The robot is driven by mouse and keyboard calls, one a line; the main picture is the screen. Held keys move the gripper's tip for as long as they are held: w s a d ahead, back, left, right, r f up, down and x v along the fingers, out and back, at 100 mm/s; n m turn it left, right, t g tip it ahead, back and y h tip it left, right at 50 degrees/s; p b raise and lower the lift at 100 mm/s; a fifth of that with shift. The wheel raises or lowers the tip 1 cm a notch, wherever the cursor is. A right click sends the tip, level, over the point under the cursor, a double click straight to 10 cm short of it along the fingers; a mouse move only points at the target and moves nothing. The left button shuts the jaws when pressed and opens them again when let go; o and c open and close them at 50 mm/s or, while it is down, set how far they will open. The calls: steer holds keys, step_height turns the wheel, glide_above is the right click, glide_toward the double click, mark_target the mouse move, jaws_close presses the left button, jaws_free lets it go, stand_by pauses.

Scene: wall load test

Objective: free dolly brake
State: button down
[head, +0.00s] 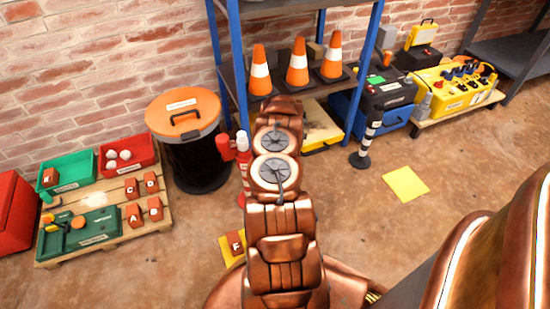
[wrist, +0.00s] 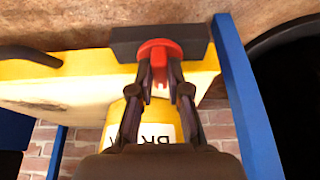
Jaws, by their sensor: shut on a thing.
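The wrist picture appears upside down, with the floor at the top. My gripper (wrist: 160,88) is shut on a red, round-headed part (wrist: 160,50), seemingly the brake. A dark block (wrist: 125,45) lies directly behind that red part. The yellow dolly (wrist: 60,70) has a pale top and a dark handle. Below the fingers shows a yellow rounded part (wrist: 117,115) with a white label, its letters inverted and partly covered. In the head view the dolly (head: 322,128) sits low under the shelf. My arm hides the gripper and the red part there.
Blue shelf posts (head: 233,70) flank the dolly, and one stands close beside my gripper in the wrist view (wrist: 245,95). A striped bollard (head: 367,140) stands right. Floor around the yellow square (head: 405,184) is clear.

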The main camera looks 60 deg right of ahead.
steer(key=shift+w+d+r, duration=0.1)
steer(key=shift+d, duration=0.05)
steer(key=c, duration=1.1)
jaws_free()
steer(key=shift+v, duration=6)
